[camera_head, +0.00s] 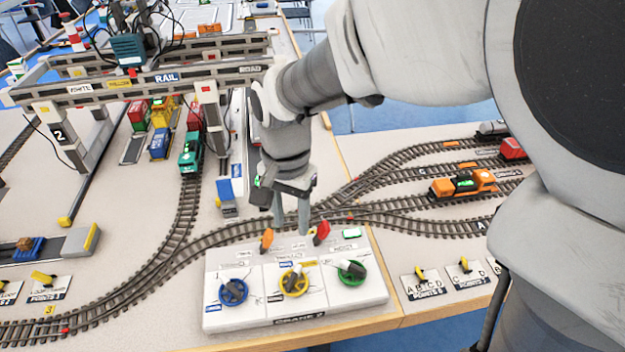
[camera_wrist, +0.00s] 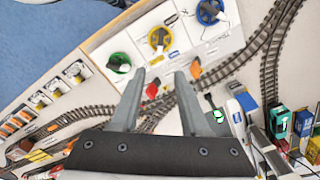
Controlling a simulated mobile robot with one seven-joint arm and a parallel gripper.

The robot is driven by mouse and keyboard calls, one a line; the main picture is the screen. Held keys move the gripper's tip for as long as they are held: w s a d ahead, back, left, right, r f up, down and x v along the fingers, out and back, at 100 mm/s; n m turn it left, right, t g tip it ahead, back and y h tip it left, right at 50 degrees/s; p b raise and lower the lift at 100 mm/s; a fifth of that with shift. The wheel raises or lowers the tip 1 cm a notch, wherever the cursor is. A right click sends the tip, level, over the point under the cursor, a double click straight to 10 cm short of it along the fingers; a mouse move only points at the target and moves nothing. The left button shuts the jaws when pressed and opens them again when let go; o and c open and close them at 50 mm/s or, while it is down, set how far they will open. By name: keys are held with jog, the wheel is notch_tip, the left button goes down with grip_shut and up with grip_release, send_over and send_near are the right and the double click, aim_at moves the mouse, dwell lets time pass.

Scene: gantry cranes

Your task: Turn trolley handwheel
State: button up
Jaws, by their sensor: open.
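A white control panel (camera_head: 240,258) marked CRANE 2 holds three handwheels in a row: blue (camera_head: 233,291), yellow (camera_head: 294,282) and green (camera_head: 351,271). Their labels are too small to tell which is the trolley's. They also show in the wrist view: blue (camera_wrist: 208,11), yellow (camera_wrist: 160,38), green (camera_wrist: 119,62). An orange lever (camera_head: 267,239) and a red lever (camera_head: 321,232) stand at the panel's back edge. My gripper (camera_head: 291,229) points down near that edge, between the levers in the picture. Its fingers (camera_wrist: 160,75) are apart and empty, touching no wheel.
A gantry crane (camera_head: 140,82) spans tracks with wagons at the back left. An orange locomotive (camera_head: 463,184) stands on the right tracks. Curved track (camera_head: 180,245) runs behind and left of the panel. Points levers (camera_head: 421,275) lie to the right.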

aim_at(295, 273)
notch_tip(295, 273, down, 17)
jog(key=b, duration=0.4)
jog(key=shift+f, duration=0.15)
grip_shut()
